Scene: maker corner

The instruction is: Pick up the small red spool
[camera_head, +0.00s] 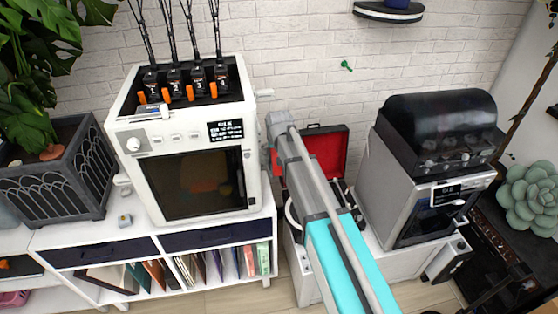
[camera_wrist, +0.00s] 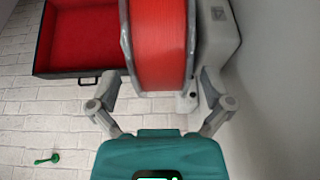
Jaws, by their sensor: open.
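The red spool (camera_wrist: 159,45) fills the top middle of the wrist view, with red filament between two grey flanges; its upper end is cut off by the frame. My gripper (camera_wrist: 160,80) is open, with one finger on each side of the spool's near end. I cannot tell whether the fingers touch the flanges. In the head view a small red patch (camera_head: 275,162) shows at the left edge of my arm, probably part of the spool; my arm hides the rest, and the fingers cannot be made out there.
A white printer (camera_head: 190,150) stands close left of my arm; its light body (camera_wrist: 217,45) is right beside the spool in the wrist view. An open red-lined case (camera_head: 328,150) lies behind my arm. A black-topped printer (camera_head: 430,150) stands right. A brick wall (camera_head: 300,60) is behind.

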